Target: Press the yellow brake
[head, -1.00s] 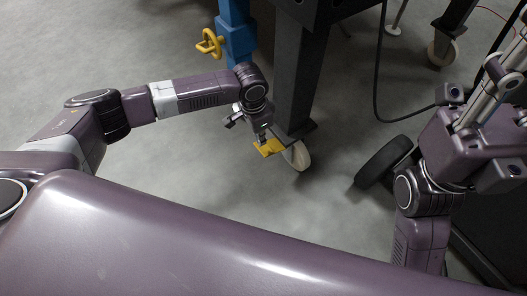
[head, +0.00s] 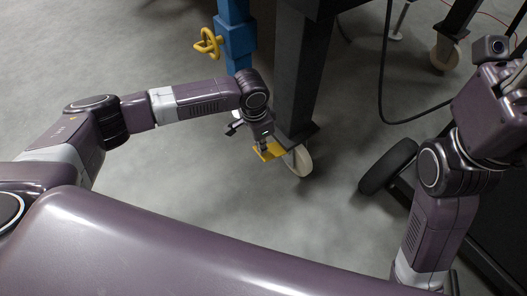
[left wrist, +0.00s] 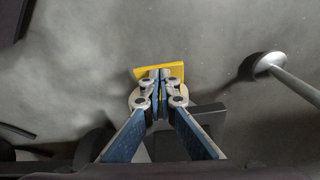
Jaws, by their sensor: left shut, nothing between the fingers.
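The yellow brake (head: 273,152) is a small flat pedal at the caster wheel (head: 299,161) under a dark table leg. My left gripper (head: 264,147) is shut and empty, pointing down at the pedal. In the left wrist view the closed fingertips (left wrist: 159,74) overlap the yellow pedal (left wrist: 145,72), with yellow showing on both sides. I cannot tell whether they touch it. Part of the pedal and caster is hidden behind the fingers in that view. My right arm is at the right edge of the head view, and its gripper (head: 517,82) is mostly cut off.
A blue post (head: 235,35) with a yellow handwheel (head: 208,43) stands just behind my left arm. The dark table leg (head: 297,80) rises close to the gripper. A black wheel (head: 388,165) and a hanging black cable (head: 384,70) are to the right. The floor left of the pedal is clear.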

